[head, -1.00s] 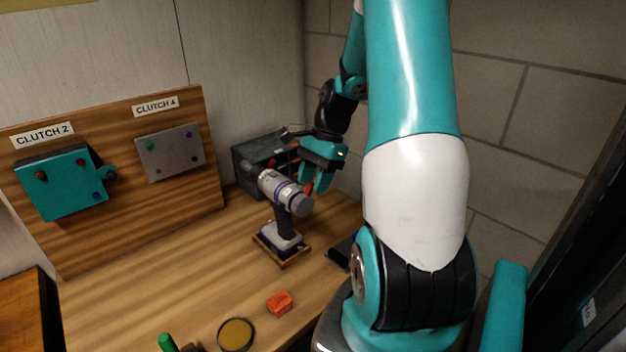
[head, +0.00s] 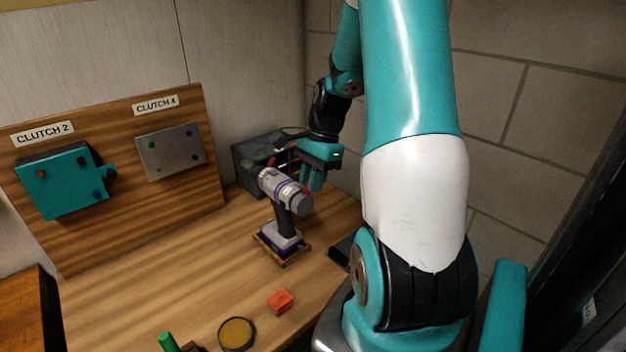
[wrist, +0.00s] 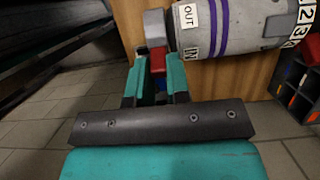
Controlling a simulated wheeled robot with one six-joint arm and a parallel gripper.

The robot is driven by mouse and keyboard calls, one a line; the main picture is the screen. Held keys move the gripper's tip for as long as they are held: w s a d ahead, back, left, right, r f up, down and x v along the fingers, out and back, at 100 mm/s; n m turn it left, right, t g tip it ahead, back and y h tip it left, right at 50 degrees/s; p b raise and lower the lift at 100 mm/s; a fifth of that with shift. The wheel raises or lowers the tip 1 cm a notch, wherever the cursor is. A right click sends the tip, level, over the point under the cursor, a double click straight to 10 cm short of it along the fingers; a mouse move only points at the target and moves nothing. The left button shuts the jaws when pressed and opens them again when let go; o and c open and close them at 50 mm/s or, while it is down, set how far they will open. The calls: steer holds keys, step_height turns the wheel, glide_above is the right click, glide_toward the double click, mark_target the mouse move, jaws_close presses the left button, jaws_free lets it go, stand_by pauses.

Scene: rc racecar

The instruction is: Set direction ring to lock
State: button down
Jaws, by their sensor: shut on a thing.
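The grey drill with purple bands (head: 283,190) stands upright on the workbench. Its body also lies across the top of the wrist view (wrist: 235,27), with OUT and IN labels near its grey end piece (wrist: 155,27). A red tab (wrist: 158,60) sits by that end piece, with some blue below it. My gripper (head: 313,184) is at the drill's end from above and behind. In the wrist view, its teal fingers (wrist: 158,78) are shut on the red tab, one on each side. A LOCK label is not visible, and the ring's exact setting cannot be read.
A dark toolbox (head: 252,163) stands behind the drill. The wooden board (head: 125,205) at left bears the CLUTCH 2 and CLUTCH 4 plates. A red block (head: 280,301) and a round yellow-topped tin (head: 237,333) lie in front. The bench left of the drill is clear.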

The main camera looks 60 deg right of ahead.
mark_target(295, 205)
steer(key=shift+w+a+r+g+h+b, duration=0.15)
steer(key=shift+a+h+b, duration=0.2)
steer(key=shift+h, duration=0.45)
steer(key=shift+w+a+r+g+h+b, duration=0.1)
steer(key=shift+a+g+h, duration=0.1)
steer(key=shift+a+h, duration=0.45)
steer(key=shift+w+a+r+g+h+b, duration=0.15)
steer(key=shift+a+h+b, duration=0.1)
steer(key=shift+h, duration=0.7)
steer(key=c, duration=1.1)
jaws_free()
steer(key=shift+s, duration=0.1)
steer(key=r, duration=0.5)
steer(key=a+r+b, duration=0.1)
steer(key=r, duration=0.5)
steer(key=a+r, duration=0.1)
steer(key=r, duration=0.5)
steer(key=shift+w+a+b, duration=0.1)
steer(key=shift+w+b, duration=0.2)
steer(key=shift+b, duration=0.05)
